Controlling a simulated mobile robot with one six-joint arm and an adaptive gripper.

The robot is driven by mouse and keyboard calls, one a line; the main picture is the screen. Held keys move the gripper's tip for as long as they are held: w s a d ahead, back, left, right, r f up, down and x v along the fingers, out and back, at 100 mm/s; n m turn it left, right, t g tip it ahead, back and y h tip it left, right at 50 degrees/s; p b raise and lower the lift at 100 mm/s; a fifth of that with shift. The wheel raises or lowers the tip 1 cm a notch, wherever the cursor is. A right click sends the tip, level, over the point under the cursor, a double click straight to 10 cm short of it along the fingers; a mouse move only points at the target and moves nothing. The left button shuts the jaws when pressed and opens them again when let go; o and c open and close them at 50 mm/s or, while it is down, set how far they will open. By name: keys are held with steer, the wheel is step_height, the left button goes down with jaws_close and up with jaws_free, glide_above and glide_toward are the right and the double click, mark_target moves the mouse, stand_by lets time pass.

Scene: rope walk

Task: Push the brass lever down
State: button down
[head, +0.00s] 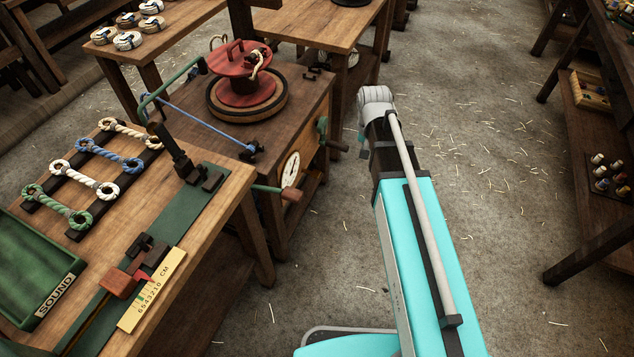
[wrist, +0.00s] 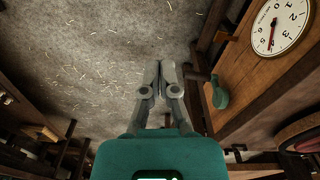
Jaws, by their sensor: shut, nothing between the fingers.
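No lever that is plainly brass shows in either view. A dark upright lever (head: 177,152) stands on the green strip of the left bench in the head view. A green handle (head: 323,130) sits on the side of the wooden machine stand, and a green handle also shows in the wrist view (wrist: 219,93), right of my gripper. My gripper (wrist: 159,66) is shut and empty, its fingertips together over the floor, apart from the stand. In the head view my arm reaches out right of the stand, and its fingers cannot be made out.
The wooden stand (head: 300,95) carries a red-topped turntable (head: 241,66) and a white dial (head: 290,169), which is also in the wrist view (wrist: 280,25). The left bench holds rope samples (head: 85,180) and a green tray (head: 28,262). Bare floor (head: 480,170) lies right of my arm.

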mark_target(315, 174)
steer(key=w+a+f+b, duration=0.4)
steer(key=a+f+b, duration=0.1)
steer(key=f+b, duration=0.1)
steer(key=w+a+f+m+b, duration=0.1)
steer(key=w+a+f+b, duration=0.4)
steer(key=f+b, duration=0.2)
steer(key=w+a+f+m+b, duration=0.1)
steer(key=w+a+f+b, duration=0.4)
steer(key=f, duration=0.3)
steer(key=shift+w+a+f+t+b, duration=0.15)
steer(key=shift+w+a+t+b, duration=0.2)
steer(key=shift+b, duration=0.55)
steer(key=shift+a+f, duration=0.15)
steer(key=shift+a, duration=0.15)
steer(key=shift+f+b, duration=0.1)
steer(key=shift+b, duration=0.2)
steer(key=shift+w+d+f+b, duration=0.1)
steer(key=shift+w+f+b, duration=0.1)
steer(key=shift+f+b, duration=1.5)
steer(key=shift+w+d+f+b, duration=0.1)
steer(key=shift+w+f+b, duration=0.05)
steer(key=shift+f+b, duration=1.5)
